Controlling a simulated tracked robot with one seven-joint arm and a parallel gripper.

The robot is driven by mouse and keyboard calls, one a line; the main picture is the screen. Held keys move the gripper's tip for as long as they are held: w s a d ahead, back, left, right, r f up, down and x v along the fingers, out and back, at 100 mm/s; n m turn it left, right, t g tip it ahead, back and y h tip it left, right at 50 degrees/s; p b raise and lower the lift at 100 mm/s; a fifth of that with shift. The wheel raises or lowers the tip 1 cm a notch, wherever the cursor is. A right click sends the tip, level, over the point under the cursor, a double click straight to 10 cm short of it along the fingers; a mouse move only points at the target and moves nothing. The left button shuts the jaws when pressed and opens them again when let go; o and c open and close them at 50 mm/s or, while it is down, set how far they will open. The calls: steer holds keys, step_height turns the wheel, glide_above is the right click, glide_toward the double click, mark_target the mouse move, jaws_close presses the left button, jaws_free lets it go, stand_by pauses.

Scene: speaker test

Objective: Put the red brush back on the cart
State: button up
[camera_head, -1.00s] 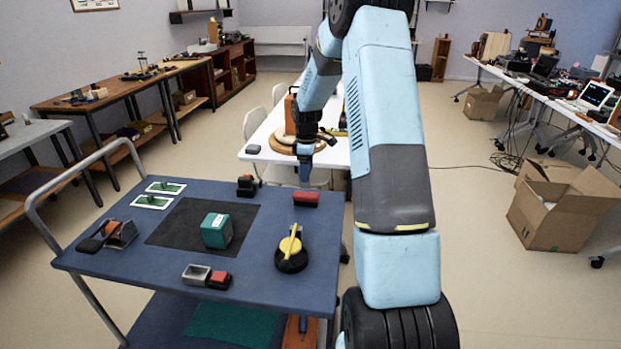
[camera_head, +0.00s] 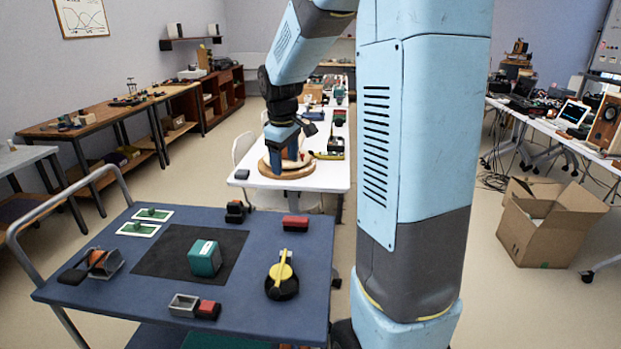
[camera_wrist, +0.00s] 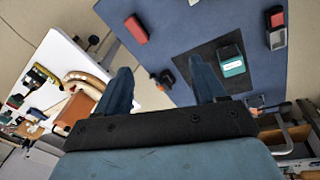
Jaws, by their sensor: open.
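The red brush (camera_head: 295,223), a small red block with a dark underside, lies on the blue cart top (camera_head: 312,262) near its far edge. It also shows in the wrist view (camera_wrist: 136,30), beyond my fingertips and apart from them. My gripper (camera_head: 283,158) is open and points down above the white table beyond the cart. In the wrist view, nothing is between the two blue fingers (camera_wrist: 162,84). A smaller red piece (camera_head: 208,309) sits beside a grey open box near the cart's front edge.
The cart also holds a green block (camera_head: 205,258) on a dark mat, a black-and-yellow tool (camera_head: 282,276), two green cards and a small dark object (camera_head: 236,211). A round wooden piece (camera_head: 290,170) stands on the white table (camera_head: 325,178).

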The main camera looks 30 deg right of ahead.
steer(key=s+a+r+m+t, duration=0.1)
steer(key=s+a+r+m, duration=0.2)
steer(key=s, duration=1)
steer(key=s+a+r+m+t+y, duration=0.1)
steer(key=s+a+r+m+t, duration=0.1)
steer(key=s, duration=1.1)
step_height(320, 180, up, 3)
steer(key=shift+s+a+f+m, duration=0.1)
steer(key=shift+s+a+m, duration=0.15)
steer(key=shift+a+m, duration=0.5)
steer(key=shift+d, duration=0.15)
steer(key=shift+c, duration=0.3)
